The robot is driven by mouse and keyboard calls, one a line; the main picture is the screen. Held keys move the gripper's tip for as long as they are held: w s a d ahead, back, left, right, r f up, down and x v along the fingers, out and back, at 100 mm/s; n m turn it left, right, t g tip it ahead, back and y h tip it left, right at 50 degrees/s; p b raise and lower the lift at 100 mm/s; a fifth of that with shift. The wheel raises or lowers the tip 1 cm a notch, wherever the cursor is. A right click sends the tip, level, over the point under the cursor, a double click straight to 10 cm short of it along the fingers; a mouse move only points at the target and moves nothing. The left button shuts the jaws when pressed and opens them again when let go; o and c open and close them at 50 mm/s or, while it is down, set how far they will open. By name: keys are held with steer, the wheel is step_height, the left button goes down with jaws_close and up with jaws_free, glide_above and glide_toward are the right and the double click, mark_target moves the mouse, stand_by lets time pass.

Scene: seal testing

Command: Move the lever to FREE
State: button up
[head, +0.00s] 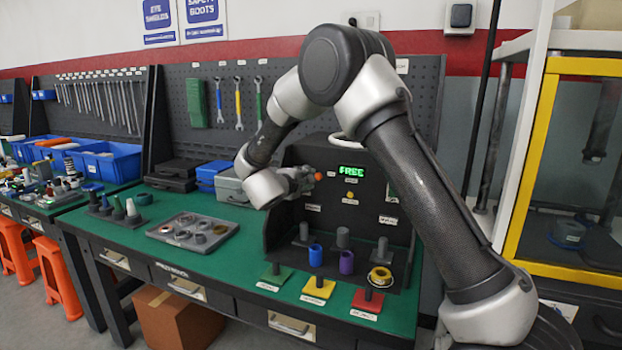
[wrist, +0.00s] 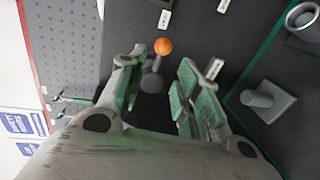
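The lever shows in the wrist view as a grey stem (wrist: 153,80) with an orange ball knob (wrist: 162,46) on a dark panel. In the head view only its orange knob (head: 318,176) shows clearly, at my gripper's tip. The green display (head: 351,171) on the test panel (head: 300,155) reads FREE. My gripper (head: 302,180) is at the panel's left part, beside the lever. In the wrist view my gripper (wrist: 158,88) is open, with green-padded fingers apart; the lever appears between them, the knob beyond the tips. Contact cannot be told.
Below the panel stand grey posts, a blue ring (head: 316,255), a purple ring (head: 346,262) and a yellow ring (head: 380,278). Green, yellow and red post bases line the front.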

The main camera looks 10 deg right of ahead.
steer(key=v, duration=0.3)
steer(key=shift+s, duration=0.1)
